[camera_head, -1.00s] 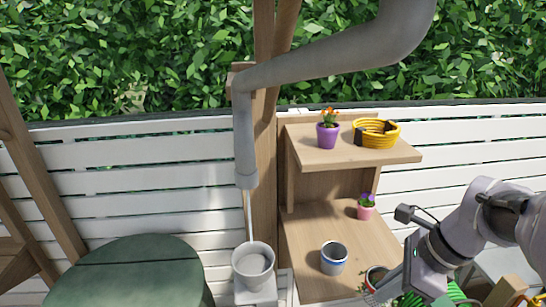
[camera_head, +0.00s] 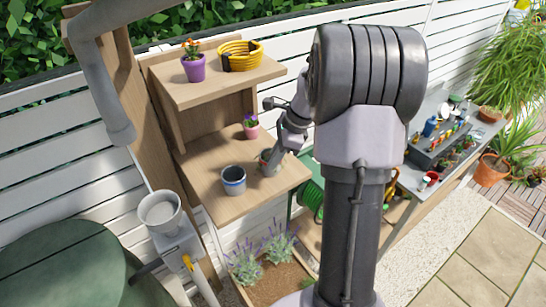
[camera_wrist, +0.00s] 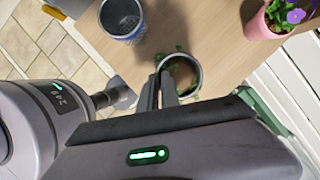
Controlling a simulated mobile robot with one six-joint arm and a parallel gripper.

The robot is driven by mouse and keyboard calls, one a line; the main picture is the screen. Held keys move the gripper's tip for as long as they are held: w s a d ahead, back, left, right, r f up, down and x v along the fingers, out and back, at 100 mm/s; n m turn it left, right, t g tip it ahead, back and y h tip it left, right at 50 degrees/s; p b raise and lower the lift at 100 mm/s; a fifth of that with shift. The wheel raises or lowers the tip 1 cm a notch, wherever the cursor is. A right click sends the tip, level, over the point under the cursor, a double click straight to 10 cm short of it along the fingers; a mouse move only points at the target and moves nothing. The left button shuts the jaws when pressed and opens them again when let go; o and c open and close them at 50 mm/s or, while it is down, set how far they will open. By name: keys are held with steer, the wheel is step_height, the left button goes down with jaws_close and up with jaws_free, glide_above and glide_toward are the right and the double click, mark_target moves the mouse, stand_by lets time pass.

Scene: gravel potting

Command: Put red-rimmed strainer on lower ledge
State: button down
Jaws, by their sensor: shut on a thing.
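The red-rimmed strainer (camera_head: 268,165) is at the right part of the lower ledge (camera_head: 208,203); its red rim is hard to make out now. My gripper (camera_head: 277,154) is shut on its side. In the wrist view the fingers (camera_wrist: 166,88) pinch the edge of its round rim (camera_wrist: 197,72), and wood shows behind it. The strainer is over the ledge; I cannot tell whether it touches the wood. A blue-banded strainer (camera_head: 233,181) stands to its left on the ledge and also shows in the wrist view (camera_wrist: 122,18).
A pink flower pot (camera_head: 251,132) stands behind on the lower ledge. The upper ledge (camera_head: 200,92) holds a purple pot (camera_head: 194,68) and a yellow coil (camera_head: 240,55). A grey funnel (camera_head: 160,212) stands at left. The ledge front between its left corner and the blue-banded strainer is bare.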

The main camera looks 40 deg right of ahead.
steer(key=shift+a, duration=0.15)
steer(key=c, duration=2)
jaws_free()
steer(key=shift+f, duration=0.15)
steer(key=o, duration=0.4)
